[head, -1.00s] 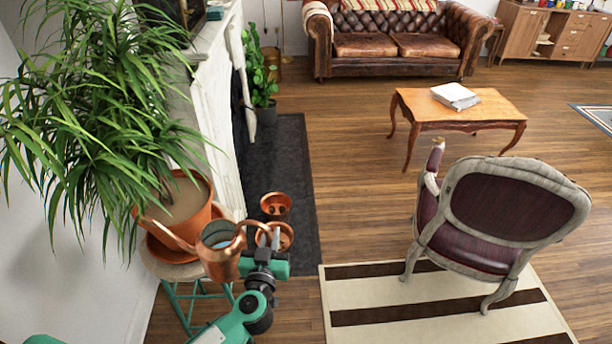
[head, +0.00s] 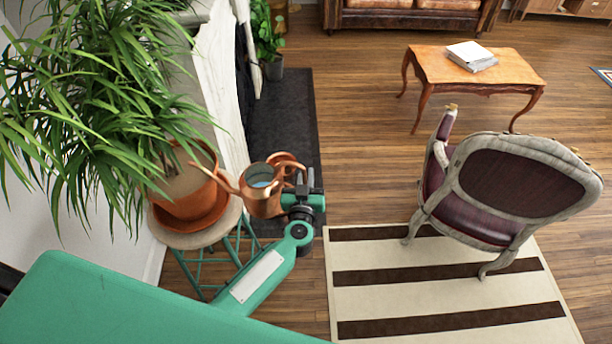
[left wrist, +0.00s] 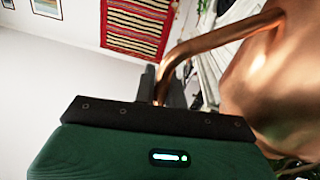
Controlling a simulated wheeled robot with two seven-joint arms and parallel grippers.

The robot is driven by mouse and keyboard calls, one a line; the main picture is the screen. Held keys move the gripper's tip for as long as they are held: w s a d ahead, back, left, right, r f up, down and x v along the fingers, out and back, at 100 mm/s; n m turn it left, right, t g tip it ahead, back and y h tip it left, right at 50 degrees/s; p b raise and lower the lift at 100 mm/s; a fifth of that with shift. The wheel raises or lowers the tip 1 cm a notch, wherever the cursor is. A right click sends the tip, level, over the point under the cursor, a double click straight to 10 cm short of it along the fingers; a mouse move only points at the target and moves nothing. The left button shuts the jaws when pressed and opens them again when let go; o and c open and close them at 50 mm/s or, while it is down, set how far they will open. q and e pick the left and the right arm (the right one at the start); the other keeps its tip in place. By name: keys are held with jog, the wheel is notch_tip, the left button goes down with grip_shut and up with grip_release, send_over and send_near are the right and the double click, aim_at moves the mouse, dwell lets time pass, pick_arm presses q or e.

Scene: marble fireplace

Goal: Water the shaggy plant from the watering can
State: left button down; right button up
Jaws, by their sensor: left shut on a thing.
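The shaggy plant (head: 95,110) has long drooping green leaves and stands in a terracotta pot (head: 202,196) on a saucer atop a round stool, at the left of the head view. The copper watering can (head: 264,198) is held in the air right of the pot, about upright, with bluish water visible inside. Its spout points left, and the tip overlaps the pot's rim and soil in the head view. My left gripper (head: 303,190) is shut on the can's handle; the left wrist view shows the curved copper handle (left wrist: 205,42) between the fingers. No water stream shows.
The round stool (head: 232,222) has thin green legs. A white fireplace (head: 215,75) rises behind the pot, with a dark hearth (head: 285,110) beside it. An armchair (head: 515,185) and striped rug (head: 440,270) lie right.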

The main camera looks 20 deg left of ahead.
pick_arm(q)
jog(key=shift+w+f+b, duration=0.1)
jog(key=shift+f+b, duration=0.6)
jog(key=shift+b, duration=0.05)
jog(key=shift+f+b, duration=0.25)
jog(key=shift+b, duration=0.2)
jog(key=shift+r+p, duration=0.35)
jog(key=shift+r, duration=0.35)
jog(key=a+r+n+p, duration=0.2)
jog(key=r+n+p, duration=0.1)
jog(key=r, duration=0.6)
jog(key=a+r+n+p, duration=0.1)
jog(key=r+n+p, duration=0.3)
jog(key=r, duration=0.6)
jog(key=shift+s+a+r, duration=0.2)
jog(key=shift+s+a, duration=0.15)
jog(key=shift+s, duration=0.05)
